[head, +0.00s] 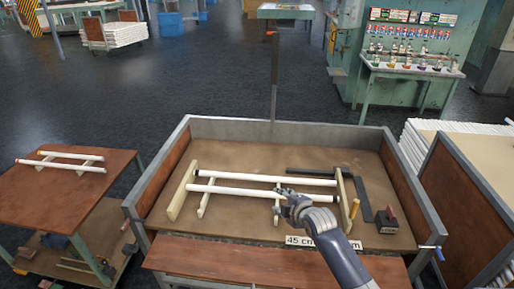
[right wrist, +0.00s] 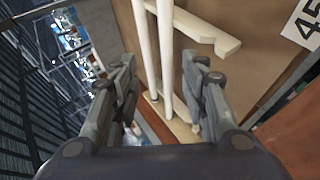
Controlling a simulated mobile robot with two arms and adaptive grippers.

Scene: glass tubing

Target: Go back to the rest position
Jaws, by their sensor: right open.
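My right gripper (head: 287,203) is over the bench tray near the right part of the nearer white tube (head: 235,190). In the right wrist view my right gripper (right wrist: 160,80) is open, with the white tubes (right wrist: 166,60) showing beyond and between its fingers. A second white tube (head: 270,178) lies behind the first, roughly parallel. Both rest across wooden supports (head: 182,190). I cannot tell from the views whether the gripper touches a tube. My left gripper is not in view.
The tray has raised walls (head: 146,187). A side cart (head: 50,185) at left carries more tubes (head: 70,155). A thin post (head: 274,90) rises at the back.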

